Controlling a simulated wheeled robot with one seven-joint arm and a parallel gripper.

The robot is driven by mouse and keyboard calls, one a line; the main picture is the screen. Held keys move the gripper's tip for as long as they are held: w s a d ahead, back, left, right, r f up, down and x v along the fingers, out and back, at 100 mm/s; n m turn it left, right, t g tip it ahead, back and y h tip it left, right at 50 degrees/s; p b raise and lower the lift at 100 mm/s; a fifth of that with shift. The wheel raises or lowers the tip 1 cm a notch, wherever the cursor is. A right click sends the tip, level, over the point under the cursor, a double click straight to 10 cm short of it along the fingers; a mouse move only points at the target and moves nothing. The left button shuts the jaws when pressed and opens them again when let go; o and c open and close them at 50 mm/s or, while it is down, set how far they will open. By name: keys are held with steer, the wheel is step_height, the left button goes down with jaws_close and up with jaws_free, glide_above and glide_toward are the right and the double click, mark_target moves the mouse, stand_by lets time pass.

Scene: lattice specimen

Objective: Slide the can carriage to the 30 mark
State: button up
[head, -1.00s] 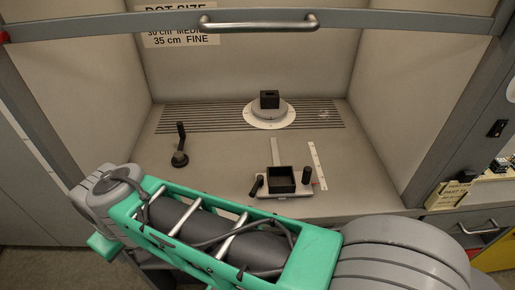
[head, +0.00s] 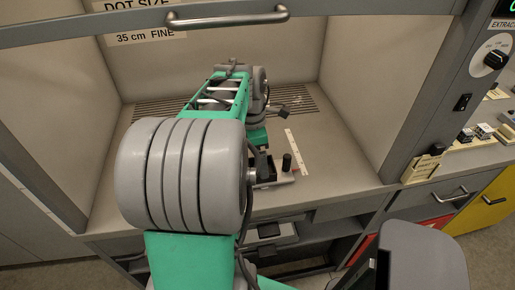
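My arm covers the middle of the booth and hides the turntable and the lever. The slotted grille (head: 160,110) runs along the back. A grey bar handle (head: 228,16) crosses the top. The booth's right wall (head: 358,85) bounds the space; the floor right of the scale is clear.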

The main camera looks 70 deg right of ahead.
steer(key=f, duration=0.5)
steer(key=shift+s+d+f, duration=0.1)
steer(key=shift+s+d, duration=0.05)
steer(key=shift+s, duration=0.1)
jaws_close()
steer(key=shift+w+d+p, duration=0.4)
steer(key=shift+w+d, duration=0.3)
steer(key=shift+d, duration=0.45)
steer(key=shift+w+d+p, duration=0.4)
steer(key=shift+w+d, duration=0.25)
steer(key=shift+d, duration=0.5)
steer(key=shift+w+d+p, duration=0.4)
steer(key=shift+w+d, duration=0.3)
steer(key=shift+d, duration=0.45)
jaws_free()
step_height(320, 180, up, 6)
steer(key=p, duration=0.5)
steer(key=shift+w+a, duration=0.25)
steer(key=shift+w, duration=0.05)
steer(key=shift+p, duration=0.3)
